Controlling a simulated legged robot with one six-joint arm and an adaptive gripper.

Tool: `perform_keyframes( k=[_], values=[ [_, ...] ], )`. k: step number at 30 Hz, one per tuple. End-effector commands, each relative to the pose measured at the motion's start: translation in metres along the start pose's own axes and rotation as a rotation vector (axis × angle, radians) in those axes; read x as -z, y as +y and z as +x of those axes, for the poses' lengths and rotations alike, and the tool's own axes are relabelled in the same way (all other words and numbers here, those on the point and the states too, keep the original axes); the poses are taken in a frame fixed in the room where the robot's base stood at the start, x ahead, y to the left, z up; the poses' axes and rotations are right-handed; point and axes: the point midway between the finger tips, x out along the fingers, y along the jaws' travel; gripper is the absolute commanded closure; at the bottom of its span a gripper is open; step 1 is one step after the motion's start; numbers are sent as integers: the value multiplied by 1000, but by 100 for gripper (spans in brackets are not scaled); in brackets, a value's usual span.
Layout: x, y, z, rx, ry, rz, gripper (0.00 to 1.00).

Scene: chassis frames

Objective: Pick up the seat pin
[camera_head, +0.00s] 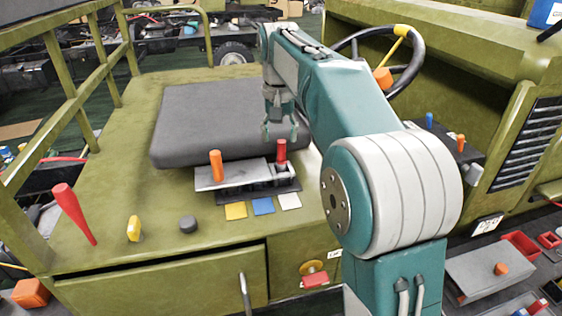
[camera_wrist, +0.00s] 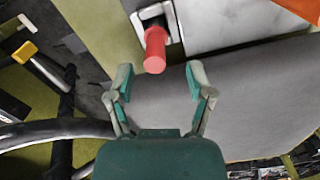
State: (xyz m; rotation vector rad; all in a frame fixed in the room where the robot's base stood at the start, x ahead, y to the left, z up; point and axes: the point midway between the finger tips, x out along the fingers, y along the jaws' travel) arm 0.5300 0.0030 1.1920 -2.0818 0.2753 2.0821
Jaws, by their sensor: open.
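A red pin (camera_head: 281,152), which I take for the seat pin, stands upright in a metal bracket at the front right of the grey seat cushion (camera_head: 205,115). My gripper (camera_head: 280,133) points down just above the red pin, open and empty. In the wrist view the red pin (camera_wrist: 155,48) shows just ahead of the gap between my open fingertips (camera_wrist: 158,74), with neither finger seen touching it. An orange handle (camera_head: 216,165) stands on the metal plate (camera_head: 235,174) to the left of the red pin.
Yellow, blue and white squares (camera_head: 262,206) lie in front of the bracket. A red lever (camera_head: 73,212), yellow knob (camera_head: 134,228) and dark knob (camera_head: 188,224) stand on the deck to the left. A steering wheel (camera_head: 412,70) is behind my arm.

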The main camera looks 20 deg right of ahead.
Motion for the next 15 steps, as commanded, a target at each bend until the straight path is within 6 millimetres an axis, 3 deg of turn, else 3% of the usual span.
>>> perform_keyframes(
  k=[7,15],
  values=[
    [-5,4,33,-1,-3,0,32],
    [-5,3,39,0,0,0,32]
  ],
)
